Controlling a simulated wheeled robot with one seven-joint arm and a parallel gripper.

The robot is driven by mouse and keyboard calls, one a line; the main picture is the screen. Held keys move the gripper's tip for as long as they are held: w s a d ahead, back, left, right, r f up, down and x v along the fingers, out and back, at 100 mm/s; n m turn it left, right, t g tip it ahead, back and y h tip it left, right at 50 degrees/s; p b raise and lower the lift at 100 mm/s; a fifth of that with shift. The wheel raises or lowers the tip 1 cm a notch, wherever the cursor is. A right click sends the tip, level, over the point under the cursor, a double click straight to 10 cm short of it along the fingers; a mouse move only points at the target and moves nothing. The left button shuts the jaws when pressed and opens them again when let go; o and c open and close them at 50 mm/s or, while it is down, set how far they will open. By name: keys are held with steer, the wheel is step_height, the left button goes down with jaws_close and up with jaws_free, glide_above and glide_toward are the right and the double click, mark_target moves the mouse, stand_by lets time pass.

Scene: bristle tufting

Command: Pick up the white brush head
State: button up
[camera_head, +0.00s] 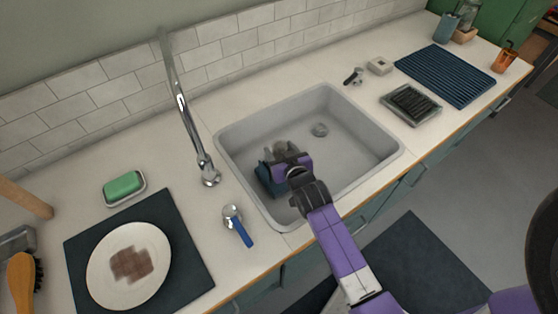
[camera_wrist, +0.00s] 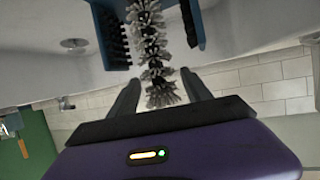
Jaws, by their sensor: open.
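A brush head with pale grey-white bristles (camera_wrist: 152,40) shows in the wrist view as an upright column. It rises from a blue holder (camera_wrist: 198,22) that also carries black bristles at its side. In the head view the pale bristles (camera_head: 281,148) and the blue holder (camera_head: 268,178) are in the left part of the sink, partly hidden by my gripper. My gripper (camera_wrist: 160,80) is open, one finger on each side of the pale bristles in the wrist view. I cannot tell whether either finger touches them.
The grey sink (camera_head: 365,140) surrounds the holder, its walls close to my arm. The tall faucet (camera_head: 183,105) stands at the left. The sink's right side is clear.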

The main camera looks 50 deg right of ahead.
steer(key=shift+x, duration=1.45)
steer(key=shift+c, duration=0.3)
jaws_close()
steer(key=shift+r, duration=0.2)
